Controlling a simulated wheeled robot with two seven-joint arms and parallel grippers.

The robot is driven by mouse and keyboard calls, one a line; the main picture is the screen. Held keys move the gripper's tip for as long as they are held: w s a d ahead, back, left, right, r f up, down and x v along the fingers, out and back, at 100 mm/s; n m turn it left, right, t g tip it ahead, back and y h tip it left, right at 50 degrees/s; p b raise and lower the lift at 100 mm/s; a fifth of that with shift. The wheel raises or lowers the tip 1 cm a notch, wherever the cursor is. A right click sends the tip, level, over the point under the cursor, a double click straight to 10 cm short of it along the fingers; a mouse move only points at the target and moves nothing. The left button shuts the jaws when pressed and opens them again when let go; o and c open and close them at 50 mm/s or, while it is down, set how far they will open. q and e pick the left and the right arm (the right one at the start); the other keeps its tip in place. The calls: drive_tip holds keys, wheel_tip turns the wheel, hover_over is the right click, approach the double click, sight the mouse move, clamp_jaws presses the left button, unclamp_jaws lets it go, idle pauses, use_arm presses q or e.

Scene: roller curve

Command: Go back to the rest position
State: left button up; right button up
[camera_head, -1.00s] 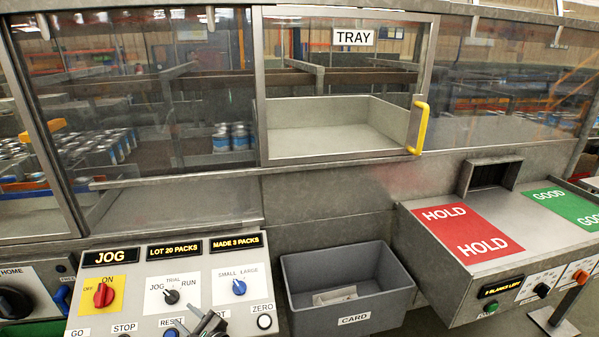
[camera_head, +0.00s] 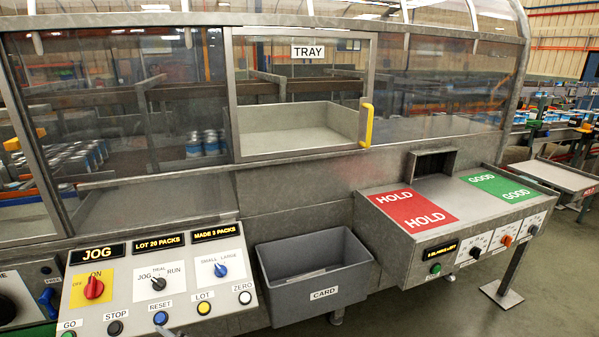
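Neither gripper shows clearly in the head view. A small dark piece (camera_head: 166,332) at the bottom edge, below the RESET button, may be the tip of one of my grippers; too little of it shows to tell which one or its state. The control panel (camera_head: 140,292) stands at the lower left with a red ON/OFF knob (camera_head: 94,288), a JOG/TRIAL/RUN switch (camera_head: 158,283) and a SMALL/LARGE switch (camera_head: 220,270). Its displays read JOG, LOT 20 PACKS and MADE 3 PACKS.
A grey CARD bin (camera_head: 315,290) stands right of the panel. The red HOLD plate (camera_head: 410,208) and green GOOD plate (camera_head: 500,186) lie on a metal table. The TRAY window (camera_head: 300,100) has a yellow handle (camera_head: 366,125). Open floor (camera_head: 450,310) lies at the lower right.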

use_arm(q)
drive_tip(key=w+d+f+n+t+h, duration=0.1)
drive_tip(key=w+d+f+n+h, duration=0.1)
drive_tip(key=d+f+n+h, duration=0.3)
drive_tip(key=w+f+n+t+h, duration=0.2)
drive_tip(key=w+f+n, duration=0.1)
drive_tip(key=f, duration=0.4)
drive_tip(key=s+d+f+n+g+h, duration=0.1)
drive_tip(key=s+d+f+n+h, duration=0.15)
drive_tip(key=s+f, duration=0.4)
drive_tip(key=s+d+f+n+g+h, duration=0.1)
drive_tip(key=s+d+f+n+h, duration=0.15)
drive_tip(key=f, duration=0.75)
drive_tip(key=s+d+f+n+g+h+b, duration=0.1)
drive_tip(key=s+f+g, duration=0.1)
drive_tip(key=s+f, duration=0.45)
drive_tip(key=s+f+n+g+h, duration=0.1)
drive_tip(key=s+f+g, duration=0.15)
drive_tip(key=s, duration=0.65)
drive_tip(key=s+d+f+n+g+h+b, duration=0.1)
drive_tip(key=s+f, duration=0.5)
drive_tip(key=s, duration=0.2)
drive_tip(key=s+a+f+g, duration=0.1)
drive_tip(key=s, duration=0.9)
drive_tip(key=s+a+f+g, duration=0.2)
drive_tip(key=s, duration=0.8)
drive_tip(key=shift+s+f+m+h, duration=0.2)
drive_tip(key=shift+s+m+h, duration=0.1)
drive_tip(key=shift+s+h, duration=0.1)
